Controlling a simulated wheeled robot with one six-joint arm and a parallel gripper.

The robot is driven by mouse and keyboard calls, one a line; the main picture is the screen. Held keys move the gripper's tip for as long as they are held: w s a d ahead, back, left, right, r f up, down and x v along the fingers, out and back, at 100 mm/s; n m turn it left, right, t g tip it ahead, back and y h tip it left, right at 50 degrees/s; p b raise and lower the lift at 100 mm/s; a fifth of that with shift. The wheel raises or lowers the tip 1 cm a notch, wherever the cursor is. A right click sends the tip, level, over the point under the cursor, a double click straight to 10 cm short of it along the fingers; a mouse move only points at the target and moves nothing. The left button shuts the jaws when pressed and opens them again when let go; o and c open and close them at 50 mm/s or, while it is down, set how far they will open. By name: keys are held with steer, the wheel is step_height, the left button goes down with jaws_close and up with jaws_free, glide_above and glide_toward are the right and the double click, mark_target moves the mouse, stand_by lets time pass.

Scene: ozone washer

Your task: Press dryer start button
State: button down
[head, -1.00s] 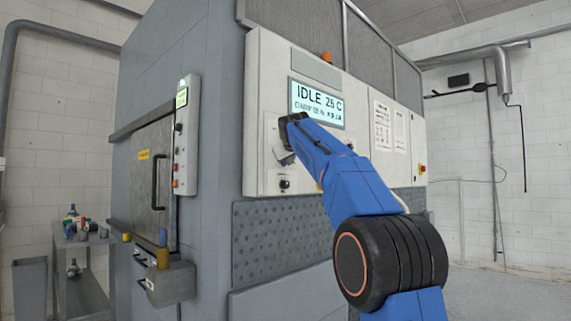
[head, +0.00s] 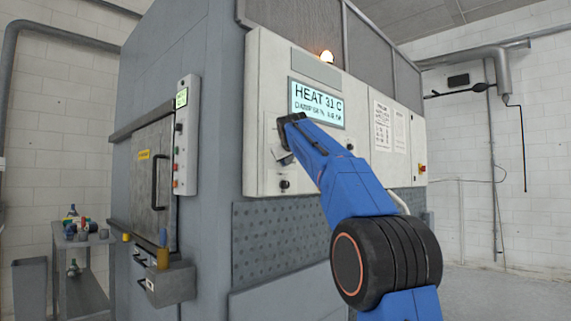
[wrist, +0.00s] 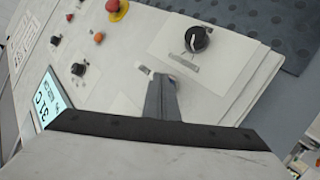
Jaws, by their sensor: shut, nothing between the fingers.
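The dryer's white control panel (head: 262,100) is on the front of the large grey machine. Its display (head: 318,102) reads HEAT 31 C and also shows at the left of the wrist view (wrist: 45,98).
A black knob (wrist: 196,39), a red emergency stop (wrist: 118,8) and smaller buttons sit near my fingers.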

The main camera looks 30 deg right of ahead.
steer(key=shift+s, duration=0.1)
steer(key=shift+s+d, duration=0.3)
steer(key=shift+s, duration=0.45)
steer(key=shift+s+d, duration=0.3)
steer(key=shift+s, duration=0.5)
steer(key=shift+s+d, duration=0.25)
steer(key=shift+s, duration=0.5)
steer(key=shift+s+d, duration=0.3)
steer(key=shift+s, duration=0.5)
steer(key=shift+f, duration=0.1)
steer(key=s+a+f+g+y, duration=0.2)
steer(key=s+a+f, duration=0.5)
steer(key=s+f, duration=0.55)
steer(key=s+a+f+g+y, duration=0.2)
steer(key=s+a+f, duration=0.5)
steer(key=s+f, duration=0.55)
steer(key=s+a+f+g+y, duration=0.1)
steer(key=s+a+f, duration=0.3)
steer(key=s+f, duration=0.8)
steer(key=s+a+f+g, duration=0.3)
steer(key=s+f, duration=1)
steer(key=f, duration=0.7)
steer(key=shift+a+f+m+g+y, duration=0.3)
steer(key=shift+a+f+m+y, duration=0.1)
